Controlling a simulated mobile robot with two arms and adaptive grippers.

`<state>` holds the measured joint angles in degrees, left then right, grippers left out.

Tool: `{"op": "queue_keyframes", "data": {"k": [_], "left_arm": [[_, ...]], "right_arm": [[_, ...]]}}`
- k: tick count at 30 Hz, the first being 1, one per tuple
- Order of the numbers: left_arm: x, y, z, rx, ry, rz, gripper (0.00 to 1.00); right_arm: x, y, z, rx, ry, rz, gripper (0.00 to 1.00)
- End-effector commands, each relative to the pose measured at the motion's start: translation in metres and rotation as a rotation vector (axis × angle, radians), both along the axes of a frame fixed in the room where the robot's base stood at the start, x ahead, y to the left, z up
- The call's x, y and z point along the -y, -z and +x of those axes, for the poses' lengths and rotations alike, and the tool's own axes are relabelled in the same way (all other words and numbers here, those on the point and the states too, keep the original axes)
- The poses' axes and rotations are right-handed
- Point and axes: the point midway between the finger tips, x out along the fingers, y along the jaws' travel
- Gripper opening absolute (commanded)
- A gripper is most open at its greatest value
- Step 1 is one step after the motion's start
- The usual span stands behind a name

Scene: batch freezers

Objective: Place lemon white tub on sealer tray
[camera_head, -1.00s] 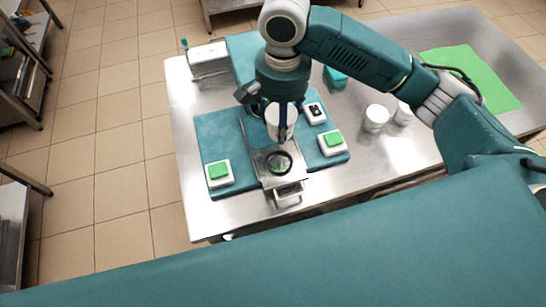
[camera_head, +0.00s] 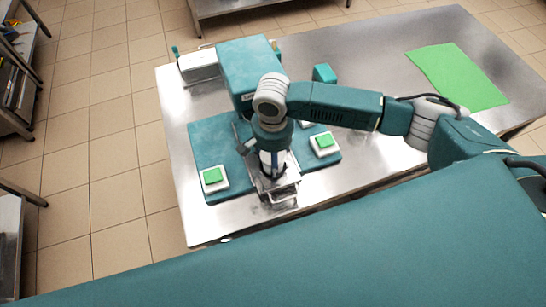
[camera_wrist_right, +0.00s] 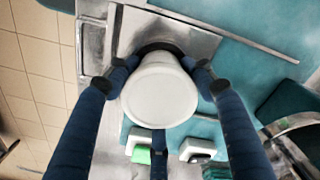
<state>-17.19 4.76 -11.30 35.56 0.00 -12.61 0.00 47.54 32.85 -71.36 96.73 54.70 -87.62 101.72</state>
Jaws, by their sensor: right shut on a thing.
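The white tub (camera_wrist_right: 160,92) is gripped by my right gripper (camera_wrist_right: 160,74), whose fingers close around its sides in the right wrist view. In the head view my right gripper (camera_head: 270,172) is over the sealer tray (camera_head: 284,190), a metal slide at the front of the teal machine. The tub is mostly hidden there by the wrist. The tray's plate (camera_wrist_right: 190,38) and a dark round opening behind the tub show in the wrist view. I cannot tell whether the tub touches the tray. My left gripper is not in view.
Green buttons on white boxes stand left (camera_head: 214,177) and right (camera_head: 324,143) of the tray on the teal base (camera_head: 205,140). The sealer's tall teal body (camera_head: 250,70) stands behind. A green mat (camera_head: 460,75) lies on the steel table at right. My forearm crosses the table's middle.

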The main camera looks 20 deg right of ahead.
Motion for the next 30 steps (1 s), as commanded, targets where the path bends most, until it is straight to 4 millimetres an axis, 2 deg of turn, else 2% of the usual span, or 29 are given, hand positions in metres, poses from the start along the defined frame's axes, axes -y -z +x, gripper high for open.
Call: {"op": "queue_keyframes", "data": {"k": [8, 9, 12, 24, 26, 30], "left_arm": [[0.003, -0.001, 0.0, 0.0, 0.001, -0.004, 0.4], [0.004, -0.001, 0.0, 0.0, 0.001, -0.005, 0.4], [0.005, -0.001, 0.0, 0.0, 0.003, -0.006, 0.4], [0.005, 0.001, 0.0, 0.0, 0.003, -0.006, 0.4], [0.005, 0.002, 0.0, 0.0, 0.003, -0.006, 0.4], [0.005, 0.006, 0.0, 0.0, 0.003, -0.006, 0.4]], "right_arm": [[0.0, 0.001, 0.0, 0.0, 0.001, 0.0, 0.07], [0.0, 0.002, 0.0, 0.001, 0.001, -0.001, 0.56], [0.0, 0.002, 0.0, 0.001, 0.001, -0.001, 0.73], [0.0, -0.001, 0.001, 0.001, 0.0, 0.0, 0.73], [0.0, -0.005, 0.0, 0.001, 0.0, 0.001, 0.73], [-0.001, -0.028, 0.001, 0.004, 0.0, 0.002, 0.73]]}}
